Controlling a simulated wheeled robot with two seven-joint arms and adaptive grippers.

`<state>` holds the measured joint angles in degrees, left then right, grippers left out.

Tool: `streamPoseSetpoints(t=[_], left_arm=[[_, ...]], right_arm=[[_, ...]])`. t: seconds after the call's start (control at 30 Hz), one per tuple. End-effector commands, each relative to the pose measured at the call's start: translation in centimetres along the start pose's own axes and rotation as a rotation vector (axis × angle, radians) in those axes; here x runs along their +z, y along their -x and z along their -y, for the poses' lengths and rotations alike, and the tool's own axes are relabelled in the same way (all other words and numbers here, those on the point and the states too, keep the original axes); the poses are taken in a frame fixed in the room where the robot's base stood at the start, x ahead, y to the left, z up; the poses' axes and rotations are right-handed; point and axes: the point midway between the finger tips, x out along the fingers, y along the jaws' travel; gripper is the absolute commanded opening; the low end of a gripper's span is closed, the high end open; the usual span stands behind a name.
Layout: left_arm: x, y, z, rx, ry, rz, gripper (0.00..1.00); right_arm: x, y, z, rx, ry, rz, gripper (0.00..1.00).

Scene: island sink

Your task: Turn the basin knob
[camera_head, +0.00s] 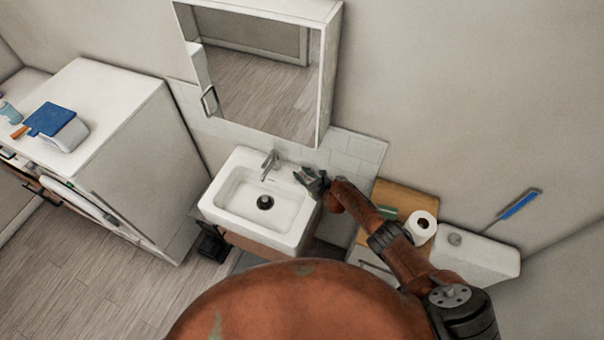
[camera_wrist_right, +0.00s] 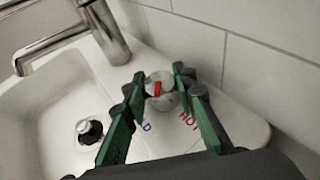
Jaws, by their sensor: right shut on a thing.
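The basin knob (camera_wrist_right: 160,88) is a round silver knob with a red mark on its top, in the right wrist view. The red mark runs roughly up and down in that view. My right gripper (camera_wrist_right: 155,95) has its green and black fingers on both sides of the knob and is shut on it. In the head view my right gripper (camera_head: 312,183) is at the right back corner of the white basin (camera_head: 228,217), and it hides the knob there. Red "HOT" lettering (camera_wrist_right: 190,121) and part of a blue letter show beside the knob. My left gripper is not in view.
A silver faucet (camera_head: 270,163) stands left of my right gripper. A mirror cabinet (camera_head: 262,75) hangs above the basin, and the tiled wall is close behind. A wooden-topped cabinet and a toilet roll (camera_head: 422,224) are to the right. A white washer cabinet (camera_head: 142,135) stands left.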

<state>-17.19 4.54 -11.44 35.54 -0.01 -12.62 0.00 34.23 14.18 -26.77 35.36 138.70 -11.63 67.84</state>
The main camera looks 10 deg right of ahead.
Motion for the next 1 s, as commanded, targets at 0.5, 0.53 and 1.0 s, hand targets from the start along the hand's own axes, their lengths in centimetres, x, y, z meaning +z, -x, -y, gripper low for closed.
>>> streamPoseSetpoints(t=[0.5, 0.53, 1.0], left_arm=[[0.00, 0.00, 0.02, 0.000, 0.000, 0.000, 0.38], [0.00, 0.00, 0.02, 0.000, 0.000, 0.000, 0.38], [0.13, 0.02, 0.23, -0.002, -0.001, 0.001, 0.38]], right_arm=[[-0.05, 0.01, 0.04, -0.002, 0.001, -0.001, 0.41], [-0.04, 0.01, 0.04, -0.002, 0.001, -0.001, 0.43], [0.12, 0.54, 0.45, -0.005, 0.006, 0.001, 0.44]])
